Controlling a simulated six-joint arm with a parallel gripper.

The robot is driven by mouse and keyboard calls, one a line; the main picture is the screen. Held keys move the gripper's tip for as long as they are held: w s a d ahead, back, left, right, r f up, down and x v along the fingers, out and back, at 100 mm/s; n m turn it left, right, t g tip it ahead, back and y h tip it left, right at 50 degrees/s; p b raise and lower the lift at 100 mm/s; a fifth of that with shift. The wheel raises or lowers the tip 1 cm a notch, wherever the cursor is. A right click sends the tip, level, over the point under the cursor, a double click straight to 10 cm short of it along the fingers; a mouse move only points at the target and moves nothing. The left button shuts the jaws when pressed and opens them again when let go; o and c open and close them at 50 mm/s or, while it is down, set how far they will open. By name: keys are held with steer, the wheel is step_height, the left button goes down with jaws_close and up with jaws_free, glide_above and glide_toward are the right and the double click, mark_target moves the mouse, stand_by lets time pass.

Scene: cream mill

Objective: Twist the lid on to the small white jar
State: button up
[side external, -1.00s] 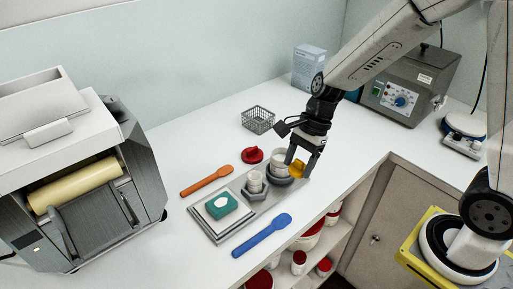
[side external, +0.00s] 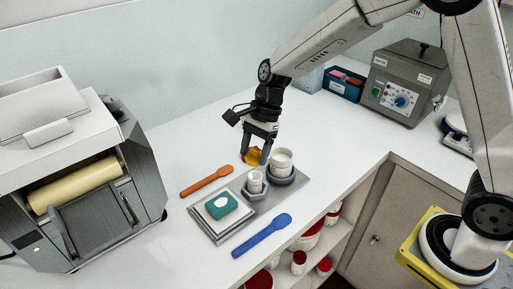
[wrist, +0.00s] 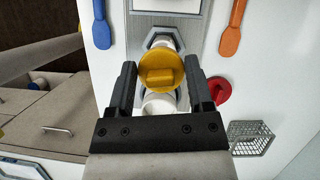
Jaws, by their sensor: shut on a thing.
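My gripper (side external: 258,155) is shut on a yellow lid (wrist: 162,70) with a raised bar across its top. The lid also shows in the side view (side external: 251,155). It is held up behind and left of the larger white jar (side external: 281,158). The small white jar (side external: 255,182) stands upright and open in a hexagonal holder (side external: 256,193) on a grey plate, apart from the lid. In the wrist view the yellow lid partly covers both the small jar (wrist: 163,38) and the larger jar (wrist: 158,103).
A red lid (wrist: 219,90) lies beside the plate, near the gripper. An orange spatula (side external: 207,181) and a blue spatula (side external: 262,235) flank the plate. A green block (side external: 221,206) sits on its left end. The roller mill (side external: 90,180) stands left.

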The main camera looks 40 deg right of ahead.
mark_target(248, 180)
steer(key=shift+f, duration=0.2)
steer(key=shift+f, duration=2.1)
steer(key=shift+a+f, duration=0.1)
steer(key=shift+f, duration=0.6)
stand_by(3.2)
steer(key=m+t, duration=0.2)
steer(key=m, duration=0.3)
steer(key=shift+m, duration=0.3)
stand_by(0.3)
steer(key=m, duration=0.2)
steer(key=m+t+h, duration=0.1)
steer(key=m, duration=0.1)
steer(key=shift+f+m+t, duration=0.1)
steer(key=shift+m+t, duration=0.2)
steer(key=shift+m, duration=0.1)
